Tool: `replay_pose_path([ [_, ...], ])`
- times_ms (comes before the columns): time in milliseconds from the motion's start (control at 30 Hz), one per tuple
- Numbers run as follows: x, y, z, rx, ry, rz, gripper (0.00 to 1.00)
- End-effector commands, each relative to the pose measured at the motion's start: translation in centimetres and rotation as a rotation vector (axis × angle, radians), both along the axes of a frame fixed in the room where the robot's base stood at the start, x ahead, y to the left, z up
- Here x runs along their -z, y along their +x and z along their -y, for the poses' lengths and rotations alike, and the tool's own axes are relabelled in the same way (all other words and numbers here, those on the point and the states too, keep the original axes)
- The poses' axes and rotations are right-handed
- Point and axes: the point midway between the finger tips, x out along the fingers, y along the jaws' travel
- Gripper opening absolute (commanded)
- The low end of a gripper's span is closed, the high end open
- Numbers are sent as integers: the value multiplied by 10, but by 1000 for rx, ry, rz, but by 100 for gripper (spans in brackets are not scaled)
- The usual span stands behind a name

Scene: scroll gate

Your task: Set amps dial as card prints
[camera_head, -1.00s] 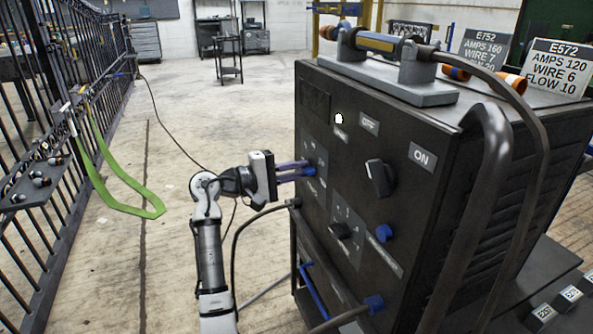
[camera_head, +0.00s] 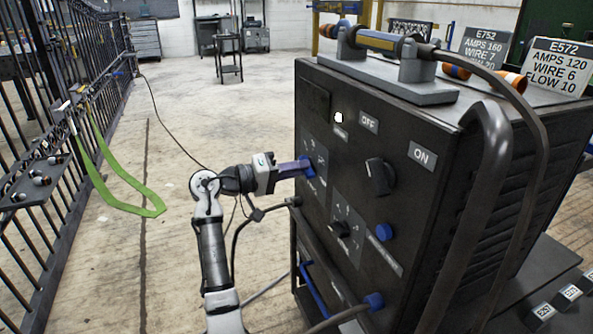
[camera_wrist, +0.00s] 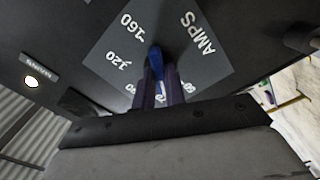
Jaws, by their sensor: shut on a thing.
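The amps dial plate (camera_head: 314,155) is on the left of the black machine's front face. Its blue knob (camera_head: 308,166) is gripped by my gripper (camera_head: 302,167), which is shut on it from the left. In the wrist view, the blue knob (camera_wrist: 155,62) shows between the fingers over the grey AMPS plate (camera_wrist: 196,48). The marks 160 and 120 are readable; lower marks are partly hidden by the fingers. I cannot tell the pointer's setting. On top, a card E572 (camera_head: 558,68) prints AMPS 120, WIRE 6, FLOW 10. Card E752 (camera_head: 484,52) prints AMPS 160, WIRE 7; its last line is partly covered.
The machine's face also carries a black OFF/ON switch (camera_head: 380,177), a lower dial (camera_head: 339,229) and a blue button (camera_head: 384,232). A torch (camera_head: 380,43) lies in a cradle on top.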

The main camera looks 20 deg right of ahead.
Motion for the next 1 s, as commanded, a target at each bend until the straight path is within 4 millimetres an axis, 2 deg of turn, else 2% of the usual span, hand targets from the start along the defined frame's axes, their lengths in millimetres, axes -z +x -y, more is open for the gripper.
replay_pose_path([
  [400,1,0,0,0,8,183,0],
  [933,0,0,-1,1,9,205,0],
  [967,0,0,-1,1,9,205,15],
  [1000,0,0,-1,1,9,205,20],
])
